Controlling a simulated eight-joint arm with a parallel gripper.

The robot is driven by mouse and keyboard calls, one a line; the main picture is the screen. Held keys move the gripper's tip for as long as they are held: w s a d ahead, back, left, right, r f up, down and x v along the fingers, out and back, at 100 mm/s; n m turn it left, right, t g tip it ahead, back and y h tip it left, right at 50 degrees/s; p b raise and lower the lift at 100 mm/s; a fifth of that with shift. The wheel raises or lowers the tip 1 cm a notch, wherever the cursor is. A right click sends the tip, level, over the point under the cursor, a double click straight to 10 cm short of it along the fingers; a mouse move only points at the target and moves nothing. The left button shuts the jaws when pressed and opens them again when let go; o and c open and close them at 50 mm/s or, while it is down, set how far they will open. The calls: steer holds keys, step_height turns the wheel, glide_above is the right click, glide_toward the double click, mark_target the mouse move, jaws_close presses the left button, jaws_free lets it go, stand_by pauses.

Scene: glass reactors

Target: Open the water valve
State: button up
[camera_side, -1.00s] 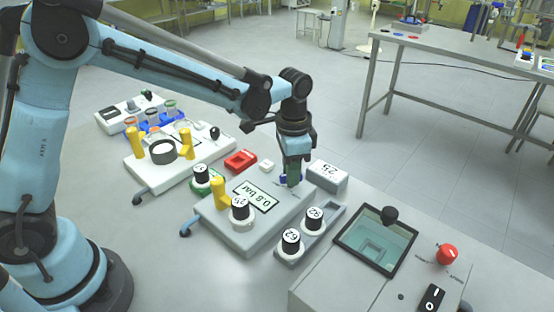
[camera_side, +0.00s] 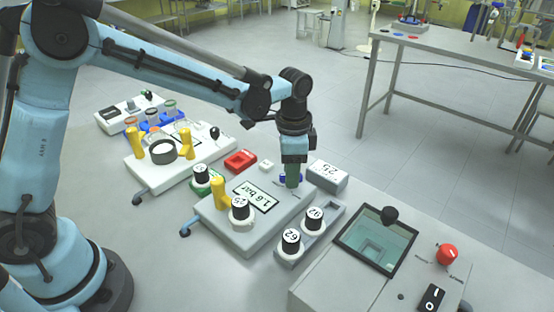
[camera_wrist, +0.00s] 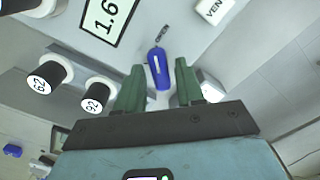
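The blue valve handle (camera_wrist: 158,68) lies on the grey panel with the pressure display (camera_wrist: 108,15). In the wrist view it sits between the two green fingers of my gripper (camera_wrist: 158,80), with a gap on each side. The gripper points down over the right end of the panel in the side view (camera_side: 291,182). There the fingers hide most of the handle, and only a little blue shows. The display in the side view (camera_side: 254,196) reads 1.6 bar.
A box marked 25 (camera_side: 328,176) stands close to the right of my gripper. A red tray (camera_side: 240,161) lies behind the panel. A glass-topped bath (camera_side: 376,240) stands at the right.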

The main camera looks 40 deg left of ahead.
steer(key=shift+o, duration=0.5)
step_height(320, 180, up, 12)
stand_by(0.4)
steer(key=s+a+f+n+t, duration=0.3)
steer(key=s+a+n+t, duration=0.4)
steer(key=s, duration=0.7)
steer(key=a+n, duration=0.2)
steer(key=a, duration=0.1)
steer(key=shift+f, duration=0.25)
